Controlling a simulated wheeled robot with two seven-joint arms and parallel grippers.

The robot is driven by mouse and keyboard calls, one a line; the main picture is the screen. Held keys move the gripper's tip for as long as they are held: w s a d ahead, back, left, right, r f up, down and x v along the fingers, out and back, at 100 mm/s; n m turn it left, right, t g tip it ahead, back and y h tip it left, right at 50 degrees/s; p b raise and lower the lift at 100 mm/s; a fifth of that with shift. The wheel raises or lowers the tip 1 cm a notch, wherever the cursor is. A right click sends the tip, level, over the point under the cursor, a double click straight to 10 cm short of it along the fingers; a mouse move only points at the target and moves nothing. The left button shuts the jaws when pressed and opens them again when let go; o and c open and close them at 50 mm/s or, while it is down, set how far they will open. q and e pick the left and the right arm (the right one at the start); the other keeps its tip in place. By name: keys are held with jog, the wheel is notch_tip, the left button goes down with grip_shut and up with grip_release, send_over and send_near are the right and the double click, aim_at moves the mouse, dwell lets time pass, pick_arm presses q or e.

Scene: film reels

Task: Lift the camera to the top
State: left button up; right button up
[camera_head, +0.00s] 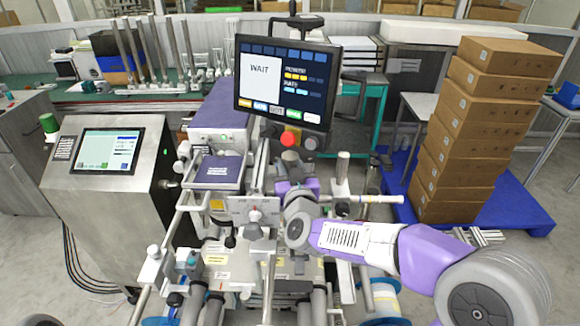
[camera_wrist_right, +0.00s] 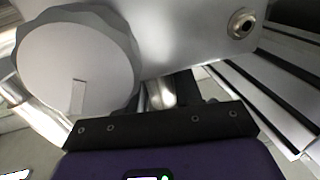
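The machine in the middle carries a grey-purple box with a white label (camera_head: 217,172), which may be the camera; I cannot tell for sure. Beside it is an upright metal column (camera_head: 259,168). My right arm reaches in from the right, and my right gripper (camera_head: 283,187) is at the machine, just right of the column and below the red button. Its fingers are hidden. In the right wrist view a large grey knob (camera_wrist_right: 75,62) and a metal plate (camera_wrist_right: 190,35) with a round bolt are close to the black gripper mount. My left gripper is not in view.
A monitor reading WAIT (camera_head: 284,84) stands above the machine, with a red button (camera_head: 289,139) below it. A metal cabinet with a screen (camera_head: 107,150) is at left. Stacked brown boxes (camera_head: 468,130) stand on a blue pallet (camera_head: 515,205) at right. Rods and rollers crowd the machine's front.

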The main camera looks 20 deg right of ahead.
aim_at(290, 155)
grip_shut()
notch_tip(290, 155, up, 5)
jog(key=p, duration=0.3)
jog(key=shift+f, duration=0.1)
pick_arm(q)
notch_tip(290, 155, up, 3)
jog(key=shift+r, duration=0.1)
pick_arm(e)
jog(key=o, duration=0.6)
grip_release()
jog(key=shift+w, duration=0.1)
jog(key=shift+o, duration=0.2)
jog(key=shift+f, duration=0.1)
jog(key=v, duration=0.6)
jog(key=shift+s+a+f, duration=0.2)
jog(key=shift+s+f, duration=0.1)
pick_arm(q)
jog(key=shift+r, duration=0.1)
pick_arm(e)
jog(key=shift+s+a+f, duration=0.15)
jog(key=shift+s, duration=0.35)
